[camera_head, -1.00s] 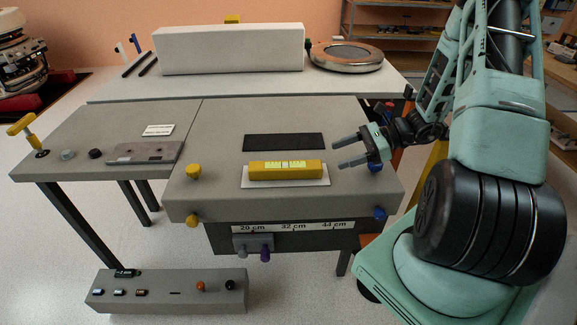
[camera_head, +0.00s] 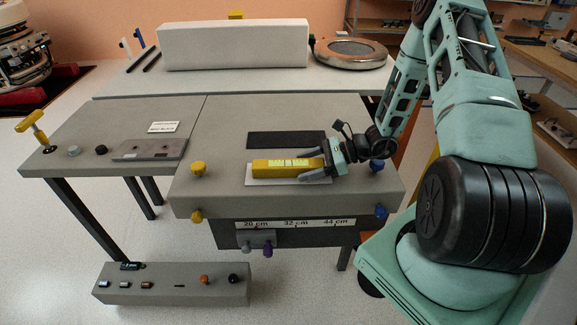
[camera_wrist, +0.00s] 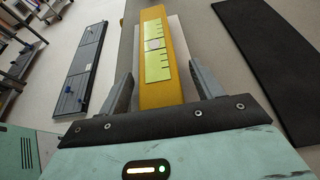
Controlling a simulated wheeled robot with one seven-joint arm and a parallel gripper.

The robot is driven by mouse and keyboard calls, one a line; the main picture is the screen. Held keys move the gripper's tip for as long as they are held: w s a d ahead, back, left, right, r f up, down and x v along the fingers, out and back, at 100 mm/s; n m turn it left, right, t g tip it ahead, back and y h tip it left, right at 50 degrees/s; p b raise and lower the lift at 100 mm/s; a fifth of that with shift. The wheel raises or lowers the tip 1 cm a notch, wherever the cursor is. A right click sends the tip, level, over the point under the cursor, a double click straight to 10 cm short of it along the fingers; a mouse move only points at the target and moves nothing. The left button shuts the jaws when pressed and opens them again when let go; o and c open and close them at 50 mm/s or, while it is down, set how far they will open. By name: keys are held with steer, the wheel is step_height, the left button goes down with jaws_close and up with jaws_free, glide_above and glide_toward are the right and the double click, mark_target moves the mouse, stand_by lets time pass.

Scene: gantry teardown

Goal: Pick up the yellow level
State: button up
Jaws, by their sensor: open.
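The yellow level (camera_head: 283,166) lies on a white pad (camera_head: 262,182) on the grey table, its long side running left to right. In the wrist view the level (camera_wrist: 155,62) runs away from me between the two fingers. My gripper (camera_head: 318,168) is open at the level's right end, one finger on the far side and one on the near side. In the wrist view my gripper (camera_wrist: 158,85) shows gaps between its fingers and the level.
A black mat (camera_head: 286,139) lies just behind the level. Yellow knobs (camera_head: 198,169) stand at the table's left and blue knobs (camera_head: 377,166) at its right. A long white block (camera_head: 235,45) and a round device (camera_head: 350,54) stand farther back.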

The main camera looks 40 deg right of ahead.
jaws_close()
steer(key=shift+w+r, duration=0.1)
